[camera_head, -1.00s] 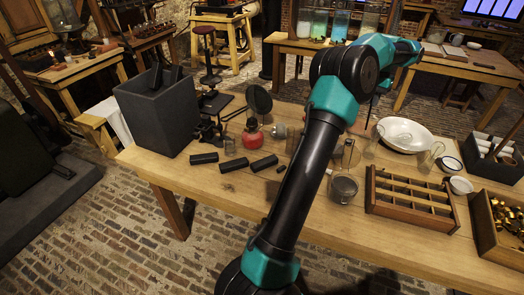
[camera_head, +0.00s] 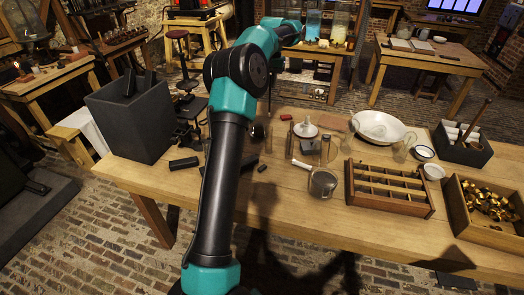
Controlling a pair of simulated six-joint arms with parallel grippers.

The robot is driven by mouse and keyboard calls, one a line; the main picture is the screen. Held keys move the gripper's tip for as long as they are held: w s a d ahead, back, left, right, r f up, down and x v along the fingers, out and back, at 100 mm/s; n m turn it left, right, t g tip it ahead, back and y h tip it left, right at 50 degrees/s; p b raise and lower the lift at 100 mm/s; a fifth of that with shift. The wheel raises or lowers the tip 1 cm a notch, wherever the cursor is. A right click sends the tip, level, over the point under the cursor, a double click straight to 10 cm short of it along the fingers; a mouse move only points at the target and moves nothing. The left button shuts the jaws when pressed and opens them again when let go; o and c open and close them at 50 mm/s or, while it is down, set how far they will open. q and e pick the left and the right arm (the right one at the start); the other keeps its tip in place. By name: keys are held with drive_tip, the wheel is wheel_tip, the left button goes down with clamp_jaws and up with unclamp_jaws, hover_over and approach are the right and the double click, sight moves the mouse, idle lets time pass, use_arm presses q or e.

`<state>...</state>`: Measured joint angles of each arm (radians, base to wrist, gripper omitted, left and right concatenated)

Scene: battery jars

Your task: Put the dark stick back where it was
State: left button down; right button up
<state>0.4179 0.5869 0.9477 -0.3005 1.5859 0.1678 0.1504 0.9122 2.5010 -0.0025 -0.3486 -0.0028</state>
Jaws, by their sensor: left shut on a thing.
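My left arm rises from the bottom and bends away over the table. Its gripper (camera_head: 270,88) is small, far off and partly hidden behind the arm. It is shut on a thin dark piece, seemingly the dark stick (camera_head: 269,106), hanging roughly upright above the back of the table; its ends are unclear. Black bars (camera_head: 184,163) lie on the table, one partly behind my arm. Two dark upright pieces (camera_head: 130,82) stick out of the dark grey box (camera_head: 125,125) at the left. My right gripper is out of view.
A metal cup (camera_head: 322,184), glass jars and a white bowl (camera_head: 380,125) stand right of my arm. A wooden compartment rack (camera_head: 390,207), a tray of brass pieces (camera_head: 466,213) and a black tray (camera_head: 466,157) with white rolls stand further right. The table's front is clear.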

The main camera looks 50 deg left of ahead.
use_arm(q)
wheel_tip(320, 180, down, 14)
drive_tip(key=shift+r, duration=0.25)
idle(0.3)
drive_tip(key=shift+f, duration=2.4)
drive_tip(key=c, duration=1.1)
unclamp_jaws()
drive_tip(key=r, duration=0.8)
drive_tip(key=w+r, duration=0.1)
drive_tip(key=r, duration=0.3)
drive_tip(key=shift+w+a+r, duration=0.1)
drive_tip(key=shift+a, duration=0.3)
